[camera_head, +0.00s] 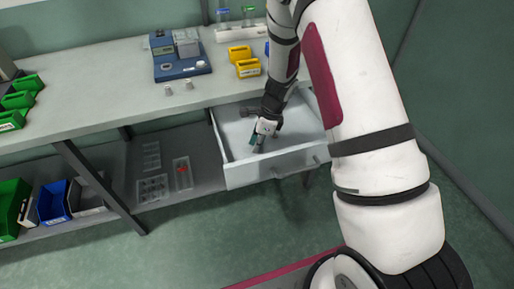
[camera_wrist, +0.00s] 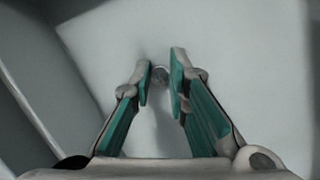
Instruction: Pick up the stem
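In the wrist view, a small grey round-ended object (camera_wrist: 159,76), perhaps the stem, shows between the fingertips of my gripper (camera_wrist: 160,80). Its length is hard to make out. The two teal-padded fingers stand apart on either side of it, and I see no clear contact on both sides. In the head view, my gripper (camera_head: 259,140) points down inside the open drawer (camera_head: 237,173), near its front left part. The object is not distinguishable in the head view.
The drawer walls surround my gripper closely at the left and front. Above is the bench top (camera_head: 110,93) with a blue device (camera_head: 180,68) and yellow bins (camera_head: 248,69). The lower shelf (camera_head: 205,172) holds clear trays and bins at the left.

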